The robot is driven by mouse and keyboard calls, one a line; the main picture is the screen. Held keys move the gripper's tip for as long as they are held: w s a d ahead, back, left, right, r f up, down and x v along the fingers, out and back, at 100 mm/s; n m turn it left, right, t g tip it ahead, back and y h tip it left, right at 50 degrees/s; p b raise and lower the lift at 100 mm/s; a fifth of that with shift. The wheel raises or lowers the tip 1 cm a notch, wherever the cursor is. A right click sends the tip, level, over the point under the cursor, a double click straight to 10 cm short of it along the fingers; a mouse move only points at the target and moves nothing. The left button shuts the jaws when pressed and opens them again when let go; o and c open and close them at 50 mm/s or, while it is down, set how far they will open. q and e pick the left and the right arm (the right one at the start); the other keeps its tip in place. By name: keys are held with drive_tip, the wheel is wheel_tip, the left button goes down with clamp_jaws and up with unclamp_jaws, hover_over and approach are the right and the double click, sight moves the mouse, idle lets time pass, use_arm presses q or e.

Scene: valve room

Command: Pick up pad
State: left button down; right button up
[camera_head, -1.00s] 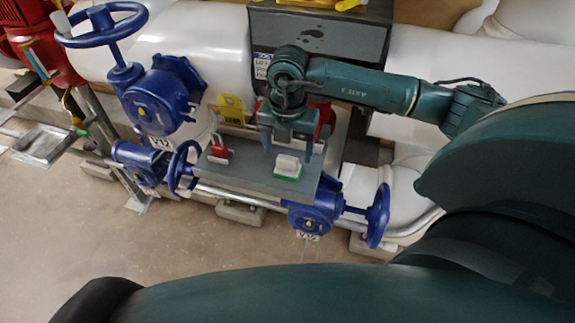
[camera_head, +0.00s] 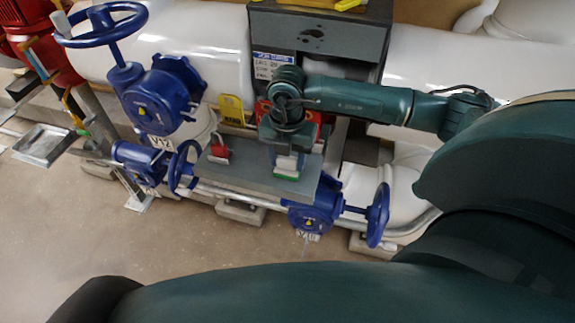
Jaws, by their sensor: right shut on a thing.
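The pad (camera_head: 287,165) is a small white block with a green base, on the right part of a grey shelf (camera_head: 252,183). My right gripper (camera_head: 287,160) is above it, pointing down, with its fingers around the pad's upper part. It is shut on the pad. The fingers and wrist hide part of the pad. I cannot tell whether the pad still touches the shelf. My left gripper is not in view.
A red padlock (camera_head: 218,149) stands left on the shelf, and a yellow tag (camera_head: 231,110) is behind it. Blue valves with handwheels (camera_head: 377,214) flank the shelf. A grey box (camera_head: 318,40) stands behind.

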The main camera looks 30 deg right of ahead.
drive_tip(key=shift+c, duration=0.8)
drive_tip(key=shift+r, duration=0.1)
wheel_tip(320, 180, up, 10)
drive_tip(key=shift+f, duration=0.1)
drive_tip(key=o, duration=0.4)
drive_tip(key=shift+c, duration=1.5)
